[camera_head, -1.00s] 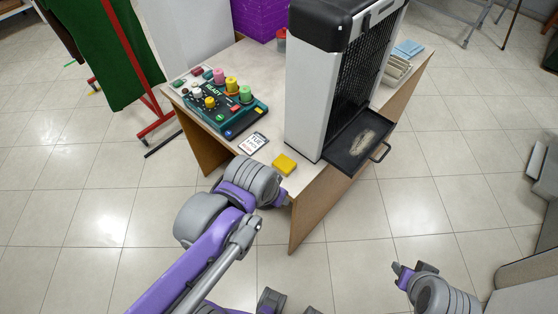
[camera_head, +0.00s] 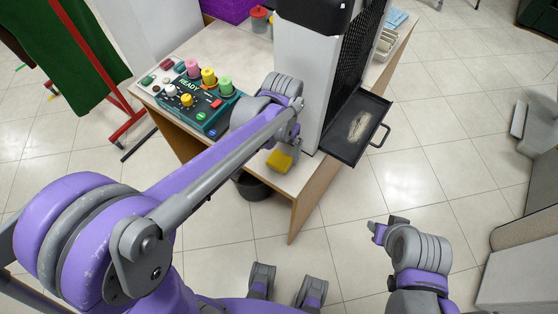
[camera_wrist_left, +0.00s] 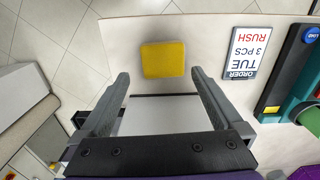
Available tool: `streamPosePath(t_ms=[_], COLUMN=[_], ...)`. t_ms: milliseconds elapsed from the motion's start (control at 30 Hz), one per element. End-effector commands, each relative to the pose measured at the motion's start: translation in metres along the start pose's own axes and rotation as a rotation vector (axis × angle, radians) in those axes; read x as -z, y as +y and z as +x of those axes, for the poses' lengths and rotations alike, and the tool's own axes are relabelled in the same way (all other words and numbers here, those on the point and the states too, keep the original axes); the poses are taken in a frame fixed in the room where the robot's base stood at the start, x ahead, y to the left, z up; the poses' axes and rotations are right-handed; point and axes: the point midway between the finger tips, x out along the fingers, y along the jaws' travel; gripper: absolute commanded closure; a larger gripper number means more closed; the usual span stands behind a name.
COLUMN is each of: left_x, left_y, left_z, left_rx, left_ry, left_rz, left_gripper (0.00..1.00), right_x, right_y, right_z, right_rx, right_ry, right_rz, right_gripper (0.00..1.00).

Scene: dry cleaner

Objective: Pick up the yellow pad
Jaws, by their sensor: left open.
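The yellow pad (camera_head: 280,160) lies on the table near its front corner, partly covered by my left gripper in the head view. My left gripper (camera_head: 290,147) is above the table close to the pad. In the left wrist view, my left gripper (camera_wrist_left: 160,76) is open and empty, its two fingers wide apart. The yellow pad (camera_wrist_left: 163,59) shows whole there, just beyond the fingertips and between their lines, not held. My right gripper (camera_head: 385,228) is off to the right over the floor, apart from the table; its jaws are too small to judge.
The table (camera_head: 212,47) also bears a teal button panel (camera_head: 205,108) with coloured knobs and a tall white-and-black machine (camera_head: 312,80) with a dark tray (camera_head: 357,128). An order card (camera_wrist_left: 243,53) lies beside the pad. A dark bin (camera_head: 252,187) stands below the table edge.

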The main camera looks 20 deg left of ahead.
Motion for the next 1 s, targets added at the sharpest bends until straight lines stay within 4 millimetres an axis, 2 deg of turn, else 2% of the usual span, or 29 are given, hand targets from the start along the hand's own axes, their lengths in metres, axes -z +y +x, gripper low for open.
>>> streamPosePath(t_ms=[167, 433, 733, 767, 1000], left_x=[-0.002, -0.006, -0.006, -0.006, -0.006], left_y=[-0.001, -0.004, -0.004, -0.004, -0.004], left_z=[0.014, 0.052, 0.057, 0.057, 0.057], left_rx=[0.0, 0.0, 0.0, 0.0, 0.0], left_ry=[0.001, 0.001, 0.001, 0.001, 0.001], left_rz=[-0.001, -0.002, -0.001, -0.001, -0.001], left_gripper=[0.0, 0.0, 0.0, 0.04, 0.47], right_x=[-0.001, -0.002, -0.002, -0.002, -0.002], right_y=[0.0, 0.0, 0.0, 0.0, 0.0], right_z=[0.001, 0.003, 0.003, 0.003, 0.003], right_rx=[0.0, 0.0, 0.0, 0.0, 0.0], right_ry=[0.0, -0.001, -0.001, -0.001, -0.002], right_rz=[0.0, 0.0, 0.0, 0.0, 0.0], right_gripper=[0.58, 0.58, 0.58, 0.58, 0.58])
